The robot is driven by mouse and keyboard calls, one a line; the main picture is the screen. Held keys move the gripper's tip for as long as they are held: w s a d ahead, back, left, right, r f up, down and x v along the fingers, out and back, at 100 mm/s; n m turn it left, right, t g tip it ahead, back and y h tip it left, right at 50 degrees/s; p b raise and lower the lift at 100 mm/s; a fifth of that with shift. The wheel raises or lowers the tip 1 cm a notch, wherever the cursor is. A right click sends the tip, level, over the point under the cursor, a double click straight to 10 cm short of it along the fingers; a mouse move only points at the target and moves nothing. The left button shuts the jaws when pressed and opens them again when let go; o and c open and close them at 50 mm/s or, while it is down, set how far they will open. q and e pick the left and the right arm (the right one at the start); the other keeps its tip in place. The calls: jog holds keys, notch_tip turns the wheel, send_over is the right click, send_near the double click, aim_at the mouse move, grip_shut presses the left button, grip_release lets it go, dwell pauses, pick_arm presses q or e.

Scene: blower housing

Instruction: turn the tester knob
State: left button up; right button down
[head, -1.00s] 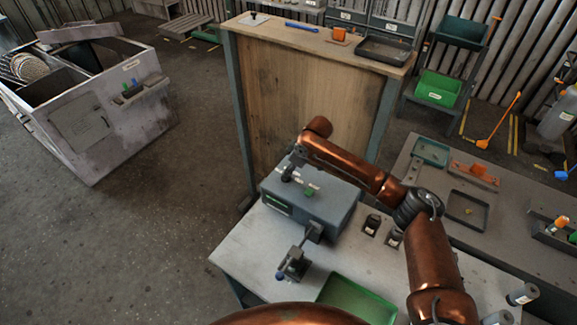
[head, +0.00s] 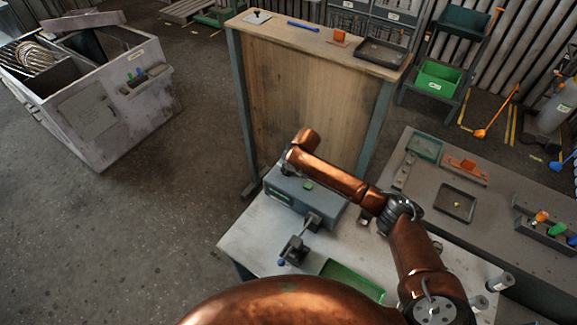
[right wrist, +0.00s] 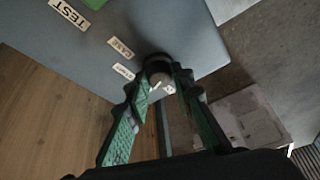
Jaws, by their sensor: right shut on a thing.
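The tester is a blue-grey box (head: 325,208) on the near bench, with a green button (head: 309,186) on top. In the right wrist view its top face (right wrist: 110,22) carries a TEST label and smaller labels. The dark round knob (right wrist: 157,64) stands on that face near its edge. My right gripper (right wrist: 160,76) has its green-padded fingers closed on the knob, one on each side. The knob's lower part shows between the fingertips. In the head view my right wrist covers the knob and most of the gripper. My left gripper is in neither current view.
A small clamp-like fixture (head: 293,250) and a green tray (head: 352,280) are in front of the tester. A tall wooden panel (head: 305,105) stands close behind it. A grey side bench (head: 480,225) with trays is at right. Open floor lies left.

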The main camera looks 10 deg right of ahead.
dwell(0.3)
jog(key=c, duration=1.7)
grip_release()
jog(key=v, duration=1.2)
jog(key=shift+a, duration=0.1)
